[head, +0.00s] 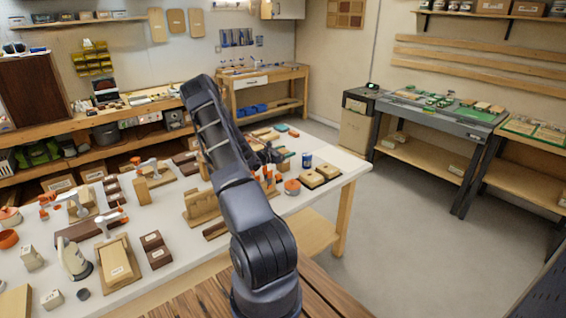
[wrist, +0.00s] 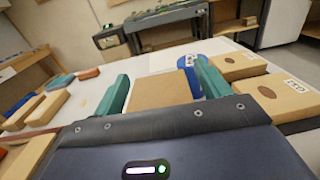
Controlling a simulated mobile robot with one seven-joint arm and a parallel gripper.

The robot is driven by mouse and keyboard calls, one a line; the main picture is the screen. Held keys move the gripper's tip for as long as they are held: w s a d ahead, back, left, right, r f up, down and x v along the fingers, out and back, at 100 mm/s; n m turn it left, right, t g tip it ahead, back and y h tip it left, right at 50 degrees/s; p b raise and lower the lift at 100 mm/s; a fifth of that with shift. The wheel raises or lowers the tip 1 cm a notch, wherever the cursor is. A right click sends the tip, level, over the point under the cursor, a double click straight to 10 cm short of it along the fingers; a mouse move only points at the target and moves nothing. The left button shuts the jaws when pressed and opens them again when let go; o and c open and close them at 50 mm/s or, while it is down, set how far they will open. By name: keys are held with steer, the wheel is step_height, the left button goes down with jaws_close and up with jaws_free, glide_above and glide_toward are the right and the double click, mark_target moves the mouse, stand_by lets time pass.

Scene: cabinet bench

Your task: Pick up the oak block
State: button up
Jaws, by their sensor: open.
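My gripper (wrist: 162,74) is open, with its two teal fingers apart in the wrist view. A plain tan block (wrist: 164,92) shows between the fingers; its lower part is hidden by the gripper body, and I cannot tell whether the fingers touch it. No label naming oak is readable on it. In the head view my gripper (head: 272,155) is over the white bench, largely hidden behind my arm. Two light wooden blocks with dark round spots lie right of the fingers, a farther one (wrist: 233,68) and a nearer one (wrist: 279,97) with a white label.
A blue can (head: 307,160) stands close to the gripper, near the right finger in the wrist view (wrist: 186,62). An orange-topped round tin (head: 292,187) is nearby. Several wooden pieces (wrist: 50,108) lie left of the fingers. The white bench (head: 345,165) is clear toward its right end.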

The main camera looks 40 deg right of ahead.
steer(key=c, duration=1.5)
